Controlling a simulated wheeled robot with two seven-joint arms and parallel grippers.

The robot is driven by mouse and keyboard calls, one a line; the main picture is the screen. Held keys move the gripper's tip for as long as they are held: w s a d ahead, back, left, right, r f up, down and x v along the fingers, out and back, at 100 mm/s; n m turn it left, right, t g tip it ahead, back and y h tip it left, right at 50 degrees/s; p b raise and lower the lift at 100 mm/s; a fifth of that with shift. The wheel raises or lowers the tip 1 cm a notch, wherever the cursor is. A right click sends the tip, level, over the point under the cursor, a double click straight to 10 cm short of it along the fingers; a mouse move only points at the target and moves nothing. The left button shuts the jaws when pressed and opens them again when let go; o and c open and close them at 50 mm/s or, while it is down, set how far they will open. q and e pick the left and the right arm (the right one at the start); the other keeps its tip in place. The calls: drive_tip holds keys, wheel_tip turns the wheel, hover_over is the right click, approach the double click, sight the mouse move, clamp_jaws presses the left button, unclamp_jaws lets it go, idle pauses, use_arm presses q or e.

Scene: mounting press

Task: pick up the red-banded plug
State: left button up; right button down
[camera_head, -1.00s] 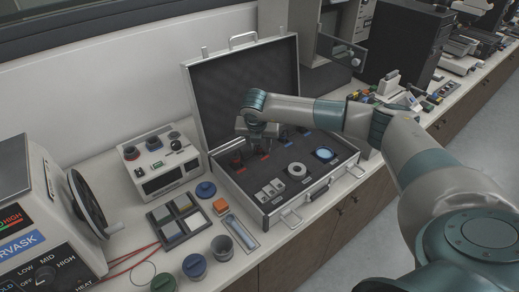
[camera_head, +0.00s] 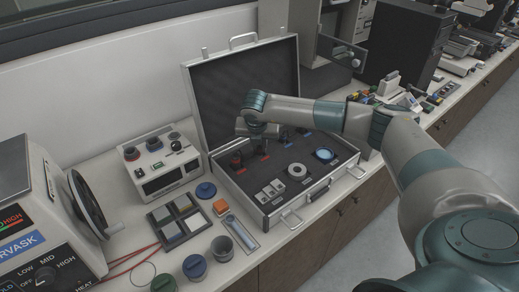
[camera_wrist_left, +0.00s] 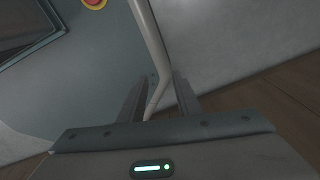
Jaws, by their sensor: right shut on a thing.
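My right gripper (camera_head: 261,143) is inside the open case, pointing down, shut on a small dark plug with a red band (camera_head: 264,156). The gripper hides the plug's upper part. I cannot tell whether the plug still touches the foam. Another dark piece with red (camera_head: 237,161) stands to its left in the case, apart from the gripper. My left gripper (camera_wrist_left: 160,98) shows only in the left wrist view, its two fingers apart. A pale bar passes behind or between them; I cannot tell which.
The silver case (camera_head: 309,213) has its lid up behind the gripper. It also holds a white ring (camera_head: 297,170), a blue disc (camera_head: 324,155) and grey blocks (camera_head: 270,190). A white instrument (camera_head: 160,165) stands left. A tray, cups and caps crowd the front counter.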

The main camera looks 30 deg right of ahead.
sight(259, 148)
use_arm(q)
drive_tip(key=shift+f, duration=0.15)
use_arm(e)
drive_tip(key=shift+r, duration=0.1)
